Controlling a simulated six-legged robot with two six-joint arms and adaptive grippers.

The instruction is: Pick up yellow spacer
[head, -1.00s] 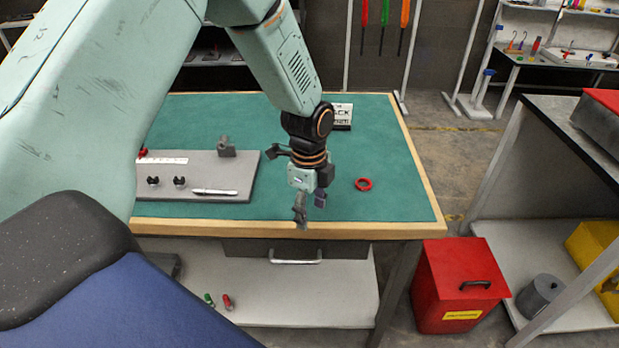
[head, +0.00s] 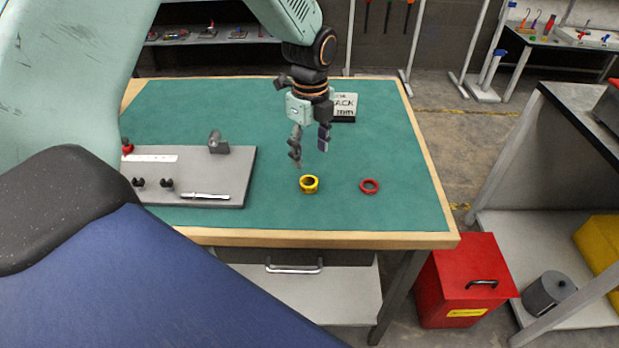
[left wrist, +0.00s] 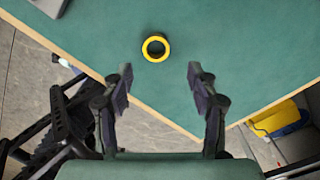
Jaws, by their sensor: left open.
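The yellow spacer (head: 309,184) is a small ring lying flat on the green mat of the table. It also shows in the left wrist view (left wrist: 156,47), ahead of the fingertips and between their lines. My left gripper (head: 310,150) is open and empty, pointing down above the table, just above and behind the spacer in the head view. Its two fingers show apart in the left wrist view (left wrist: 160,82). The fingers do not touch the spacer. My right gripper is not in view.
A red ring (head: 369,186) lies right of the spacer. A grey board (head: 226,185) with a pen and small parts lies to the left. The mat around the spacer is clear. A red bin (head: 462,285) stands on the floor.

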